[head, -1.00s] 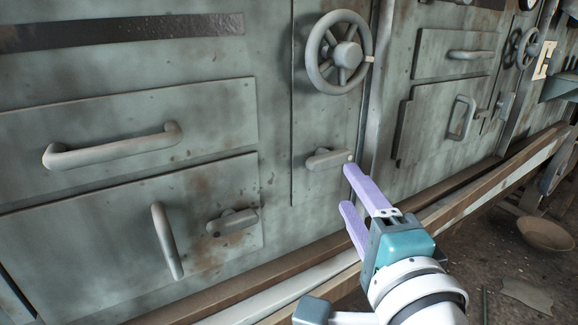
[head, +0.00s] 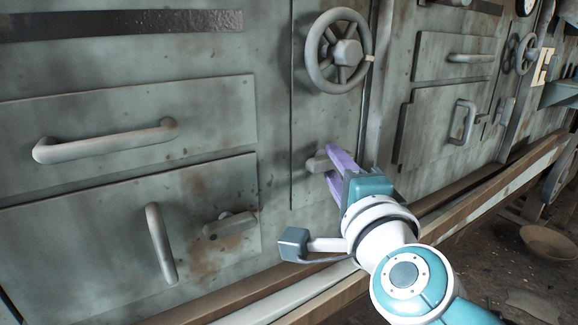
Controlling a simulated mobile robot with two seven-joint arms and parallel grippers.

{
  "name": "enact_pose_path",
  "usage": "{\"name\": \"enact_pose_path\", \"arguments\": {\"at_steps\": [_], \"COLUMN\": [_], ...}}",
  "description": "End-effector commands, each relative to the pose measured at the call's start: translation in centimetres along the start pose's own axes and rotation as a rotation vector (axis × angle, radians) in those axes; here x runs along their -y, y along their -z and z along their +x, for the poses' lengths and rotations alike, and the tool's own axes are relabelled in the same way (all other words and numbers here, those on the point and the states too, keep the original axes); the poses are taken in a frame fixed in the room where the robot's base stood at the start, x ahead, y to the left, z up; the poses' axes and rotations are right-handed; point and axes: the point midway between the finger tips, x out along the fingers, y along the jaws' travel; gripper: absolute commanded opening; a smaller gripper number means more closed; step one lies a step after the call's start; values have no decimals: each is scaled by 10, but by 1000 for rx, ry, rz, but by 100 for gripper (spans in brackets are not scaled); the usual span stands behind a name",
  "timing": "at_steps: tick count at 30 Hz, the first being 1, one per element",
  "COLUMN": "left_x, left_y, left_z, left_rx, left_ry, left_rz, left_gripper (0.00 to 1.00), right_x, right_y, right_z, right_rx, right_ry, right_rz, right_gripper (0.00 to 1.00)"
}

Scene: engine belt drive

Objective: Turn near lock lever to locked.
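A small grey lock lever (head: 317,161) sits on the narrow panel below the handwheel, lying roughly level. Its right end is hidden behind my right gripper (head: 331,163). The gripper's two purple fingers are apart, one above the other, with their tips at the lever; I cannot tell whether they touch it. A second grey lever (head: 229,225) is on the lower left drawer front, also roughly level, with nothing at it. My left gripper is out of view.
A spoked handwheel (head: 312,64) is just above my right gripper. A vertical handle (head: 161,244) and a long drawer handle (head: 105,144) stick out at the left. A rusty rail (head: 462,190) runs along the cabinet's foot. A bowl (head: 549,241) is on the floor at the right.

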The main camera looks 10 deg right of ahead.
Motion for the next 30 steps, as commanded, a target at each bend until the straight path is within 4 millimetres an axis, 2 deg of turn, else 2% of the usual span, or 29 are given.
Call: {"name": "enact_pose_path", "arguments": {"at_steps": [2, 9, 23, 30], "left_x": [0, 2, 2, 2], "left_y": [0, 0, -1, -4], "left_z": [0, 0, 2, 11], "left_rx": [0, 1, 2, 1], "left_ry": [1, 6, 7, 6], "left_rz": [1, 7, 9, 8], "left_gripper": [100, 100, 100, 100], "right_x": [0, 0, -1, -4], "right_y": [0, 0, 0, 0], "right_z": [0, 0, 0, 0], "right_rx": [0, 0, 0, 0], "right_ry": [0, 0, 4, 37], "right_rz": [0, 0, -9, -89], "right_gripper": [27, 0, 0, 0]}}
